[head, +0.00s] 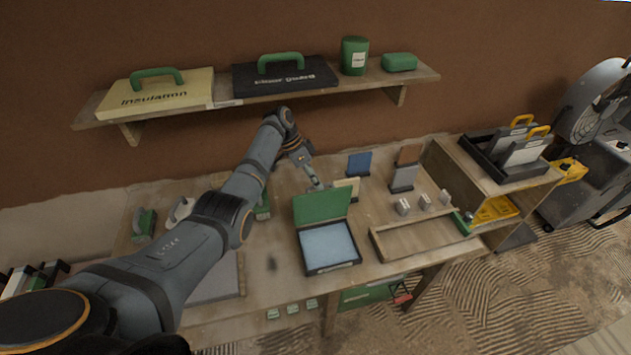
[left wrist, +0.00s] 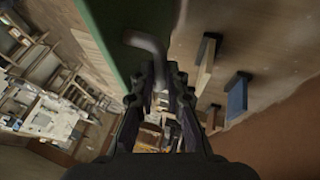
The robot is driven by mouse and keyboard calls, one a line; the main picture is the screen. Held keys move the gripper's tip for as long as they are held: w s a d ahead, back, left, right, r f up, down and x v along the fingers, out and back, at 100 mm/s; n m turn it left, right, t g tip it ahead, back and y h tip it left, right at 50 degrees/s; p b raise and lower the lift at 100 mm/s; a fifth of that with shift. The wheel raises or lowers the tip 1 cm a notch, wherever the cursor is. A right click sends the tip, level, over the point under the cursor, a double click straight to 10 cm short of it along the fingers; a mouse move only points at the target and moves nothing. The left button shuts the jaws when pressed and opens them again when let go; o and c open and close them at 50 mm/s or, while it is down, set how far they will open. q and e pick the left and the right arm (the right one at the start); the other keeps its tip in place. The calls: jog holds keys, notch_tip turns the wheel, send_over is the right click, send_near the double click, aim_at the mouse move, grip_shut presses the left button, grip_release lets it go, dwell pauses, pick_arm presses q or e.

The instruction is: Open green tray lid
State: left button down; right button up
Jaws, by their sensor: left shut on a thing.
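The green tray lid (head: 322,206) stands raised, hinged up at the back edge of the tray (head: 328,266), whose pale blue inside shows. My left gripper (head: 315,180) is at the top of the lid, on its far side. In the left wrist view, my left gripper (left wrist: 161,85) is shut on a bent grey handle (left wrist: 146,41) beside the green lid (left wrist: 118,25). Part of the handle is hidden between the fingers. My right gripper is not in view.
Small blocks and upright blue (head: 359,163) and grey (head: 403,178) pieces stand behind. A wall shelf (head: 228,104) with insulation and board cases hangs above. A rack with trowels (head: 525,150) stands at right.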

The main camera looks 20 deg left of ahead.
pick_arm(q)
jog(key=shift+a+f, duration=0.25)
jog(key=shift+f, duration=0.5)
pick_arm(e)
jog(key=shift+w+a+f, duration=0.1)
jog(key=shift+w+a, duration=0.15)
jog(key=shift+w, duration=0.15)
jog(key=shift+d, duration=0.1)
pick_arm(q)
jog(key=c, duration=1.7)
grip_release()
jog(key=o, duration=0.3)
jog(key=shift+w, duration=0.4)
jog(key=shift+o, duration=0.2)
jog(key=v, duration=1.2)
jog(key=shift+r, duration=0.15)
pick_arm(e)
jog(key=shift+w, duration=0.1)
